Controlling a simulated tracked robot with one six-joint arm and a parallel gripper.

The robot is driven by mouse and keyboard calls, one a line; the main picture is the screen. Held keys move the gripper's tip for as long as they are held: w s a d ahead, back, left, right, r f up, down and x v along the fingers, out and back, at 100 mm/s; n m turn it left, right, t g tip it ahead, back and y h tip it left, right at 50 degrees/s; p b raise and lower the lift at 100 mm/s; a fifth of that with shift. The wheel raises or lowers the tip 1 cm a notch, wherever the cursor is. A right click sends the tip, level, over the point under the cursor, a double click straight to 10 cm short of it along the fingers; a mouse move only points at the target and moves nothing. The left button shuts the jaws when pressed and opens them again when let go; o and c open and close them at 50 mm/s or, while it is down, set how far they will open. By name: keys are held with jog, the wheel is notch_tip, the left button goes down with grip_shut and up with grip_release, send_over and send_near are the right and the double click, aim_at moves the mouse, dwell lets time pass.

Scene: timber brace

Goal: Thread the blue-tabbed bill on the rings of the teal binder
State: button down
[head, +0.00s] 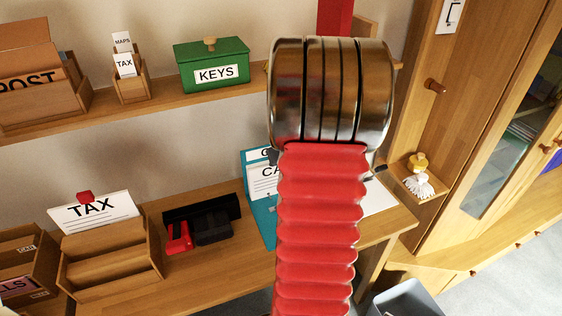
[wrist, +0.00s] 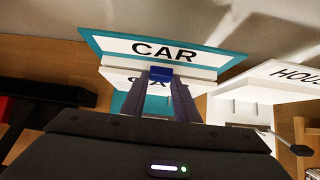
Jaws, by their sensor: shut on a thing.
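The teal binder (wrist: 95,42) stands open with a white CAR label on its upright back. It also shows in the head view (head: 265,222), partly behind my arm. My gripper (wrist: 160,78) is shut on the blue tab (wrist: 160,73) of the white bill (wrist: 205,90). The bill also reads CAR, partly covered by the fingers, and is close in front of the binder's back. In the head view the bill (head: 262,182) shows left of my arm. The rings and the bill's holes are hidden, so I cannot tell whether they meet.
A white binder (wrist: 240,108) marked HOU stands close on the right, with a black-tipped lever (wrist: 300,150) near it. A black stand with a red stapler-like object (head: 178,238) and a TAX tray (head: 110,260) are left on the desk. A shelf (head: 170,103) runs above.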

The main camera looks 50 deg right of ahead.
jog(key=c, duration=0.8)
grip_release()
jog(key=shift+r, duration=0.1)
notch_tip(320, 180, up, 8)
jog(key=shift+f, duration=0.1)
dwell(1.1)
dwell(0.6)
